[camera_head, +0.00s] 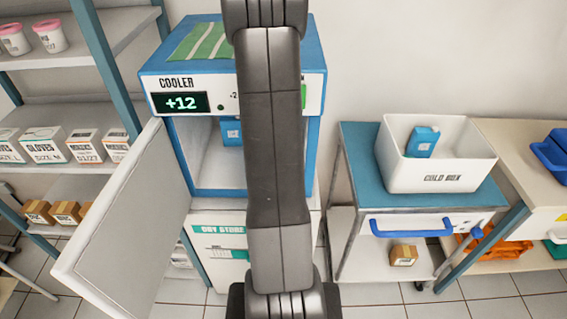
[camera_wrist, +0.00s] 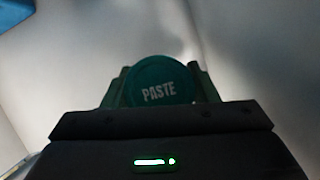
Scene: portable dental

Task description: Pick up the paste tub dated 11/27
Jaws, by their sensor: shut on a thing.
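A paste tub (camera_wrist: 158,77) with a round green lid marked PASTE shows in the wrist view. My gripper (camera_wrist: 160,96) is shut on it, with one finger on each side of the lid. The tub's side and any date on it are hidden, so I cannot tell whether it reads 11/27. Pale, dim surfaces lie around the tub, with a blue patch at the upper left. In the head view my arm runs down the middle, and neither my gripper nor the tub can be made out.
The cooler (camera_head: 320,85) reads +12. Its door (camera_head: 125,225) stands open to the left, and a blue carton (camera_head: 231,132) is inside. A white cold box (camera_head: 455,178) holding a blue carton (camera_head: 423,141) stands on the blue-topped cart (camera_head: 357,150). Shelves (camera_head: 85,55) are at left.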

